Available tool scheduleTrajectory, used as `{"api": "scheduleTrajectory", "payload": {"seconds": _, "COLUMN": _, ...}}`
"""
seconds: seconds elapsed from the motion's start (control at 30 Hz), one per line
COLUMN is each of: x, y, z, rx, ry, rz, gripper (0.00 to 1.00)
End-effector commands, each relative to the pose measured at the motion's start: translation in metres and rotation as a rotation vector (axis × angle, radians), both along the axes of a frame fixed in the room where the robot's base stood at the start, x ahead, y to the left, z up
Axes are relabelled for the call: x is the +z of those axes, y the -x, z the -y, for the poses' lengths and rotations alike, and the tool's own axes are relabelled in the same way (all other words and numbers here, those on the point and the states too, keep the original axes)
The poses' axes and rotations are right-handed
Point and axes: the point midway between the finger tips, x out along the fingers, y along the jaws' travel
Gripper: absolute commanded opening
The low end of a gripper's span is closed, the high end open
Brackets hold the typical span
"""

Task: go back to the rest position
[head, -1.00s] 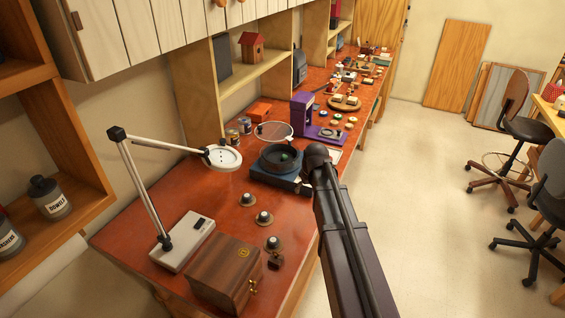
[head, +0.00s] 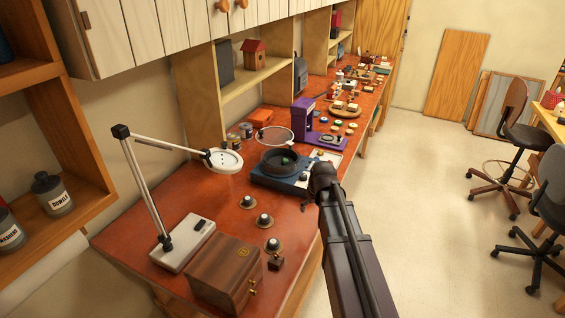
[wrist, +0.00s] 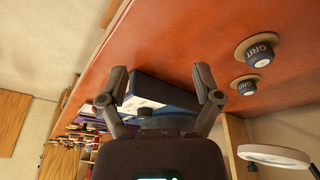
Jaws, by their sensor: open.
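My gripper (wrist: 161,88) shows in the wrist view with its two dark fingers spread wide and nothing between them. Beyond and below the fingertips lies a blue device with a dark round bowl, partly hidden by the gripper. In the head view my arm reaches up from the bottom along the bench's front edge, and its far end hides the gripper. The blue device (head: 262,177) with its dark bowl stands just left of the arm's end, with a small green thing inside the bowl.
The red-brown bench (head: 190,200) holds a magnifier lamp (head: 222,160), a wooden box (head: 222,275), several small round weights (head: 265,220) and a purple stand (head: 300,117). Two grit-labelled ones show close in the wrist view (wrist: 257,54). Open floor (head: 430,220) lies right, with chairs (head: 513,115) beyond.

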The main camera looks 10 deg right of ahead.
Motion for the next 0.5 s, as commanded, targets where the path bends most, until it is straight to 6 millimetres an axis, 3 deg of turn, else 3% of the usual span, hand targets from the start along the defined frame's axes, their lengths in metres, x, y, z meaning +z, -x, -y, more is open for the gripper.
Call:
{"api": "scheduleTrajectory", "payload": {"seconds": 0.37, "x": 0.000, "y": 0.001, "z": 0.000, "rx": -0.002, "ry": 0.000, "rz": -0.001, "gripper": 0.82}}
{"api": "scheduleTrajectory", "payload": {"seconds": 0.5, "x": -0.001, "y": 0.015, "z": -0.004, "rx": -0.012, "ry": -0.002, "rz": -0.022, "gripper": 0.82}}
